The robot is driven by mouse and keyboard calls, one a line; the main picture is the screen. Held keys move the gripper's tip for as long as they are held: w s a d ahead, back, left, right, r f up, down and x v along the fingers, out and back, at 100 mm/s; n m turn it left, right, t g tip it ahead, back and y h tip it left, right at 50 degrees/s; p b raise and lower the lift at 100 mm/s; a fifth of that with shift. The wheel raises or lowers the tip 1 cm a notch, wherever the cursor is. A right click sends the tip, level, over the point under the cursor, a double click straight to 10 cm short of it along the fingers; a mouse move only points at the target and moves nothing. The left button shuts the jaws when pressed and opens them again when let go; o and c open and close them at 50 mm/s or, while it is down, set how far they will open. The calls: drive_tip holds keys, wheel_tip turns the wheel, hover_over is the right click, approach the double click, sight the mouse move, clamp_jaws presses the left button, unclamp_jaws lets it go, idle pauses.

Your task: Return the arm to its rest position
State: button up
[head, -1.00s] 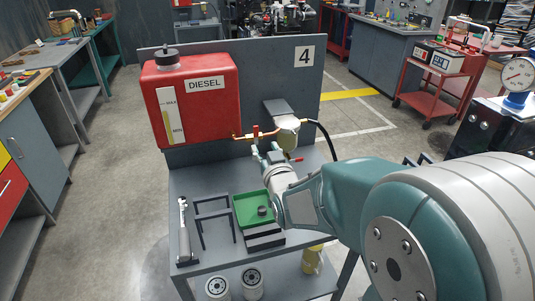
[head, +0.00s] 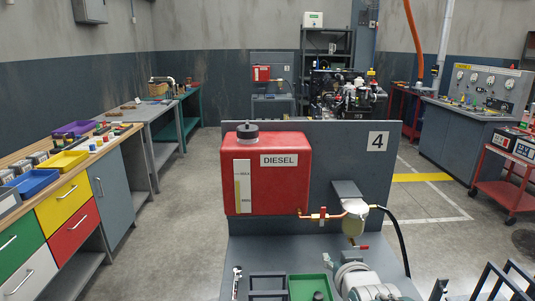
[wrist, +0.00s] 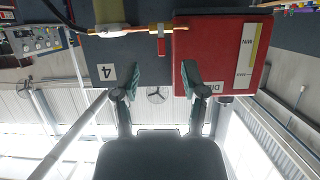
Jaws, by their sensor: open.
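My gripper (wrist: 161,75) shows in the wrist view with its two fingers spread apart and nothing between them. That view is upside down. Beyond the fingers are the red diesel tank (wrist: 215,60), the brass fuel line (wrist: 160,28) and the grey panel (wrist: 98,60) marked 4. In the head view, part of my arm (head: 365,284) shows at the bottom edge, in front of the panel (head: 352,200) and below the filter (head: 354,212). The red tank (head: 266,172) hangs on the panel's left side.
A green tray (head: 300,287) and a dark holder (head: 267,283) are on the bench below the tank. A black hose (head: 399,235) runs down the panel's right side. A workbench (head: 75,205) stands at left, a red cart (head: 500,178) at right. Floor is clear between bench and panel.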

drive_tip(key=s+g, duration=0.8)
drive_tip(key=s, duration=1.1)
drive_tip(key=shift+s+a+f, duration=0.15)
drive_tip(key=shift+a+f, duration=0.3)
